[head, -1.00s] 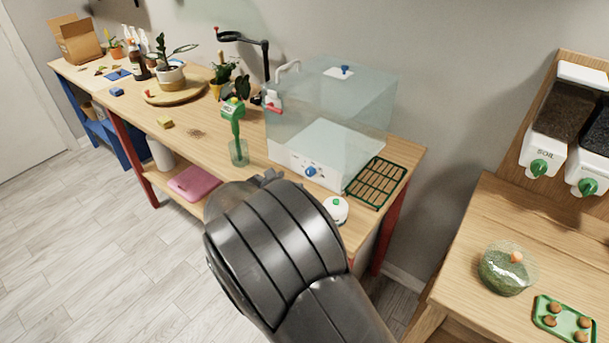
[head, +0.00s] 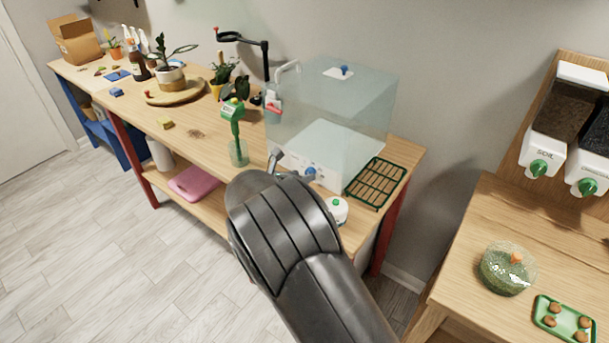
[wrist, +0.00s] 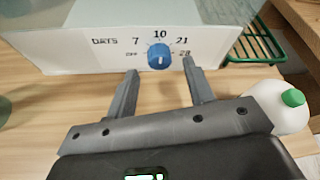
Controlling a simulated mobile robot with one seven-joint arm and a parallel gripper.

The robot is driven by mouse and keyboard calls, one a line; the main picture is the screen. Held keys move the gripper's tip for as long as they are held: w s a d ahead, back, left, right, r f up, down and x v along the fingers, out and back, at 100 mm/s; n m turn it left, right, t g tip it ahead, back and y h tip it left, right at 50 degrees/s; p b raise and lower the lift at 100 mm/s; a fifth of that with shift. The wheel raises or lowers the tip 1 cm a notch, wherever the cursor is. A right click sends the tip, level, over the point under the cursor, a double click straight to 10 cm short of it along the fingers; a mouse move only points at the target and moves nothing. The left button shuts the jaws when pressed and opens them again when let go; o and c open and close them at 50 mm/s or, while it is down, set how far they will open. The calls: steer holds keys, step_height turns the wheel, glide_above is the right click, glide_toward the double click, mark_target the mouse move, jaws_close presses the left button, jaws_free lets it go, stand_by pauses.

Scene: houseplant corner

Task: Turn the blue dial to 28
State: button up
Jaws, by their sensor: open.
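The blue dial (wrist: 159,56) is on the white front panel of the clear propagation box, with OFF, 7, 10, 21 and 28 printed around it. A pale mark shows low on its face, but I cannot tell which setting it indicates. In the head view the dial (head: 310,172) is partly hidden by my gripper (head: 292,166). In the wrist view my gripper (wrist: 160,68) is open and empty, its fingers pointing at the panel on either side of the dial, a little below it. The fingers look apart from the dial.
A white bottle with a green cap (wrist: 284,108) stands close to the right of my gripper. A green rack (head: 376,183) lies right of the box (head: 355,100).

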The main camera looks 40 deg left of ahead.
mark_target(310, 172)
steer(key=shift+x, duration=1.2)
steer(key=shift+c, duration=0.6)
steer(key=c, duration=0.9)
steer(key=shift+o, duration=0.2)
steer(key=m+y, duration=0.2)
steer(key=m, duration=0.1)
steer(key=m+y, duration=0.1)
steer(key=shift+d+f+m, duration=0.1)
steer(key=shift+d+m, duration=0.15)
steer(key=shift+m, duration=0.15)
steer(key=m+y, duration=0.3)
steer(key=m, duration=0.1)
steer(key=shift+d+f+t, duration=0.1)
steer(key=shift+d+t, duration=0.05)
steer(key=shift+t, duration=0.25)
steer(key=shift+m, duration=0.4)
